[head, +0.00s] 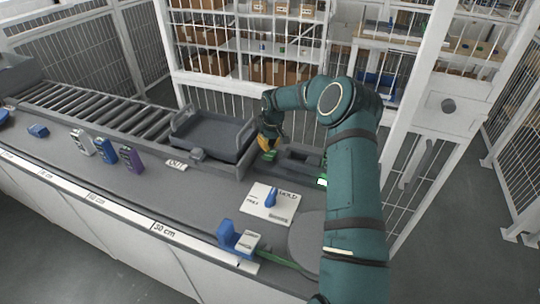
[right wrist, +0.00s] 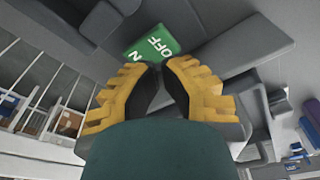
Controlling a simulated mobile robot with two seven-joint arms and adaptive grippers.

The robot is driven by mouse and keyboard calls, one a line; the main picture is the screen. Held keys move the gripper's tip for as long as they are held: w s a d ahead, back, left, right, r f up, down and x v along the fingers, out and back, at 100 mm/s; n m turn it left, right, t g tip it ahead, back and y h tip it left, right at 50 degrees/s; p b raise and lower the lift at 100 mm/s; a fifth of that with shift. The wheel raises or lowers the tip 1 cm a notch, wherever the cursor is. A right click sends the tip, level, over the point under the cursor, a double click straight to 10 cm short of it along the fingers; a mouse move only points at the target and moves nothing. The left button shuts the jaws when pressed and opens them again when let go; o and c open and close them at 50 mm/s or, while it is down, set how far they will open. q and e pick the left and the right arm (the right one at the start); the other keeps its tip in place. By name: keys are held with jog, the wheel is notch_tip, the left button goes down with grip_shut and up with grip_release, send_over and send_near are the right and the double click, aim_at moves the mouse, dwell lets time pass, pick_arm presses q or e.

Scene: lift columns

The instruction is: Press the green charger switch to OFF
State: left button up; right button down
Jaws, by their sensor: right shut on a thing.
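Which way the switch is tipped I cannot tell. My left gripper is not in view.
A dark grey tray (head: 209,134) stands left of my right gripper, and a dark charger dock (head: 300,160) with a green light is to its right. A white board (head: 268,207) with a blue piece and a blue holder (head: 238,238) are nearer. Wire fencing stands behind.

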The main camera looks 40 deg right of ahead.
aim_at(269, 156)
jog(key=shift+f+b, duration=1.45)
jog(key=shift+f, duration=0.8)
dwell(1.8)
jog(key=shift+r+p, duration=0.5)
jog(key=shift+r, duration=0.2)
jog(key=shift+r+p, duration=1.45)
jog(key=shift+r, duration=1.35)
